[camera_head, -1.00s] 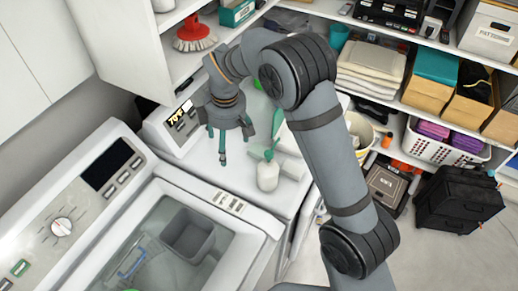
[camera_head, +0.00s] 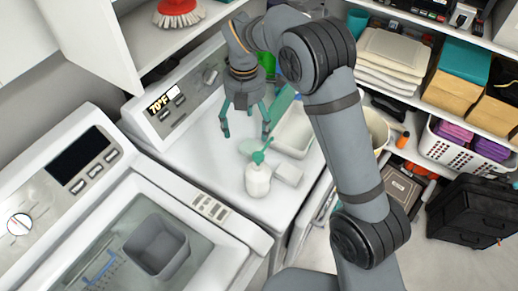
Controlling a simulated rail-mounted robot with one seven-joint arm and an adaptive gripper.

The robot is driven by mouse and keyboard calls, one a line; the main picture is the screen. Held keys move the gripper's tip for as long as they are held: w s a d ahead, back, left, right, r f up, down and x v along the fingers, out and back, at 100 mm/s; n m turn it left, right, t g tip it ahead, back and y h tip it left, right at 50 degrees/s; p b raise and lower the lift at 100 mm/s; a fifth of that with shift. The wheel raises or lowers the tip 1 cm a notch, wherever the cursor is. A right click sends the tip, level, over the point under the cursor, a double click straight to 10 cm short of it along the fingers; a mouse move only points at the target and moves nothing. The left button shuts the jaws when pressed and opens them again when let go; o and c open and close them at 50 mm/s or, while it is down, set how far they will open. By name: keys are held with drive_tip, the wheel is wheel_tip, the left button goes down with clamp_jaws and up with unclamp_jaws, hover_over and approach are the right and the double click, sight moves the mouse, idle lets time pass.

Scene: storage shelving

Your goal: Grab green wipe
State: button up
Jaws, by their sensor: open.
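A small pale green patch (camera_head: 249,147), which looks like the green wipe, lies flat on the white dryer top (camera_head: 192,165). It is beside the white tray (camera_head: 296,133) and partly behind the bottle's teal top. My gripper (camera_head: 246,130) points down over the dryer top with its teal fingers spread, just behind the pale green patch. Nothing shows between the fingers. I cannot tell the exact height of the fingertips above the surface. A teal flat item (camera_head: 283,103) stands behind the gripper, partly hidden by it.
A white bottle with a teal top (camera_head: 258,181) stands in front of the gripper, with a small pale block (camera_head: 289,173) beside it. A bright green object (camera_head: 268,62) is behind my arm. The open washer (camera_head: 232,262) is at lower left. The dryer top's left part is clear.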

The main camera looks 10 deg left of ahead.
hover_over(251, 149)
wheel_tip(251, 149, down, 6)
drive_tip(key=shift+w+r, duration=0.1)
drive_tip(key=shift+a+f+p, duration=0.1)
drive_tip(key=shift+f+p, duration=0.25)
drive_tip(key=shift+f, duration=0.2)
wheel_tip(251, 149, down, 4)
drive_tip(key=shift+r+p, duration=0.1)
drive_tip(key=shift+p, duration=0.8)
drive_tip(key=shift+f, duration=0.55)
drive_tip(key=c, duration=0.3)
drive_tip(key=c, duration=1.1)
